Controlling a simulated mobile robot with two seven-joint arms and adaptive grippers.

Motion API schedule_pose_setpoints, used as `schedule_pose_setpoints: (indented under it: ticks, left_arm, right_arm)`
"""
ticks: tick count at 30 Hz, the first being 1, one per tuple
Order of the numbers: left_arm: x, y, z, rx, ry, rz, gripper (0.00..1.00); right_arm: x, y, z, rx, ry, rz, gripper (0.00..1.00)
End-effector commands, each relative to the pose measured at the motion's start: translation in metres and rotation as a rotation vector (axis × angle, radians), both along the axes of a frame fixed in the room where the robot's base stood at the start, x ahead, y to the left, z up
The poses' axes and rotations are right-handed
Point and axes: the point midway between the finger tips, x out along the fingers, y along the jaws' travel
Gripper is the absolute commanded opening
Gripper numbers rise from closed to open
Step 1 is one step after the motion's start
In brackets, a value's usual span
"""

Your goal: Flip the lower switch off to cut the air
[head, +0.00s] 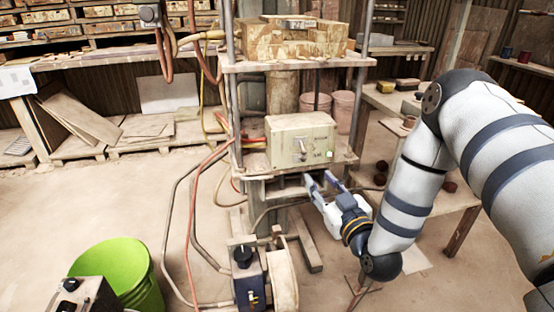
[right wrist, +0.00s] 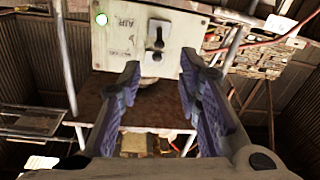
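A cream switch box (head: 288,128) sits on the lower shelf of the press frame. A small lever switch (head: 301,146) is on its front, with a lit green lamp (head: 330,154) at its lower right. In the right wrist view, the box (right wrist: 118,42) appears upside down, with AIR lettering beside the switch plate (right wrist: 158,42). I cannot clearly tell the lever's position. My right gripper (head: 320,179) is just below and in front of the box. Its fingers (right wrist: 160,68) are spread and empty, apart from the switch. My left gripper is out of view.
Frame posts (head: 236,110) and the shelf edge (head: 275,171) surround the box. Red and grey hoses (head: 190,225) hang at the left. A blue machine (head: 248,275) stands below, and a green bucket (head: 118,272) is at lower left. A wooden table (head: 440,195) stands right.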

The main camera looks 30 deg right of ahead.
Motion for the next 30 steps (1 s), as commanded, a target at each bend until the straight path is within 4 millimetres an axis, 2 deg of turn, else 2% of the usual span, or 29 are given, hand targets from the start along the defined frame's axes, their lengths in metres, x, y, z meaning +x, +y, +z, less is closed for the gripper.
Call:
schedule_pose_setpoints:
  ticks: [6, 12, 16, 23, 24, 27, 28, 30]
  left_arm:
    - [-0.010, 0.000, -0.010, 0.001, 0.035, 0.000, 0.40]
    - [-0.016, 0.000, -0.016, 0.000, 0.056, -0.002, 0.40]
    - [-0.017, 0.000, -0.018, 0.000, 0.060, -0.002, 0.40]
    - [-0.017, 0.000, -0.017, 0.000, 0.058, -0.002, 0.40]
    - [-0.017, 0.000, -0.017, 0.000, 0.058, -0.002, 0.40]
    - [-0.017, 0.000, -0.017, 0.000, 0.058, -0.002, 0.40]
    - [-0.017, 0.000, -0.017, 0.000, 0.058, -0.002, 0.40]
    - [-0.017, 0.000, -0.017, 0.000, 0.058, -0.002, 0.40]
  right_arm:
    - [0.055, -0.008, -0.005, 0.001, 0.005, 0.001, 0.32]
    - [0.093, -0.014, -0.005, 0.001, 0.008, 0.001, 0.32]
    - [0.103, -0.015, -0.003, 0.003, 0.007, 0.001, 0.32]
    - [0.105, -0.015, -0.002, 0.004, 0.006, 0.002, 0.32]
    - [0.105, -0.015, -0.002, 0.004, 0.006, 0.002, 0.27]
    - [0.105, -0.015, -0.002, 0.004, 0.007, 0.002, 0.04]
    - [0.105, -0.015, -0.002, 0.003, 0.007, 0.002, 0.00]
    - [0.105, -0.015, -0.002, 0.003, 0.007, 0.002, 0.00]
